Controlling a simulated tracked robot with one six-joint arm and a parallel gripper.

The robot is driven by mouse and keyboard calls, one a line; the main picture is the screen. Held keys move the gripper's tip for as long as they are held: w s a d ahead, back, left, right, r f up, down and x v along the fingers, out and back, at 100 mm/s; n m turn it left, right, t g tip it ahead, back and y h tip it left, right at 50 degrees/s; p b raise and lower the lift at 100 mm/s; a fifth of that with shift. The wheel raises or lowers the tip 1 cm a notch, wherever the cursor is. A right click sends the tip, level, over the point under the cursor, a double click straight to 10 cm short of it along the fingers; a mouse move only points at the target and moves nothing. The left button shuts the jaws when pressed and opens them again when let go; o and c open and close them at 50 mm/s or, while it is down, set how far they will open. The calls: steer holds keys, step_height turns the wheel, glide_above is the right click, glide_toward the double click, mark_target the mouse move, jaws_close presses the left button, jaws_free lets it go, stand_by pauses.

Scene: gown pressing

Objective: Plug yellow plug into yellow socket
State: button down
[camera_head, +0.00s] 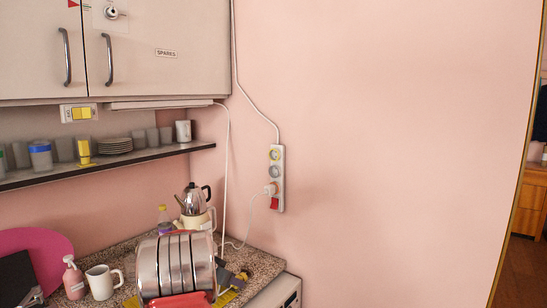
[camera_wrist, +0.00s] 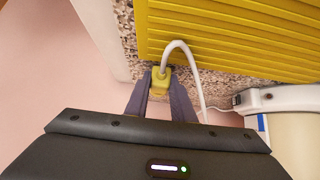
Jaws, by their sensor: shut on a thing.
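The yellow plug (camera_wrist: 160,83) sits between the two dark fingertips of my gripper (camera_wrist: 160,88) in the wrist view. My gripper is shut on it. A white cord rises from the plug, loops over and runs down to the right. That socket looks empty. The held plug is low over the counter, well below the strip; it cannot be made out clearly in the head view.
A yellow ribbed mat (camera_wrist: 235,35) lies on the speckled counter (camera_head: 262,263). A kettle (camera_head: 192,200) stands at the back; mug (camera_head: 101,283) and pink bottle (camera_head: 73,279) stand front left. A white plug (camera_head: 270,188) occupies a lower outlet. The wall right of the strip is clear.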

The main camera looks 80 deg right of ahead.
steer(key=c, duration=1.4)
jaws_free()
steer(key=shift+c, duration=0.2)
steer(key=shift+v, duration=1.45)
steer(key=shift+w, duration=0.1)
steer(key=v, duration=1.3)
steer(key=shift+a+r, duration=0.2)
steer(key=shift+a, duration=0.1)
steer(key=shift+w, duration=0.15)
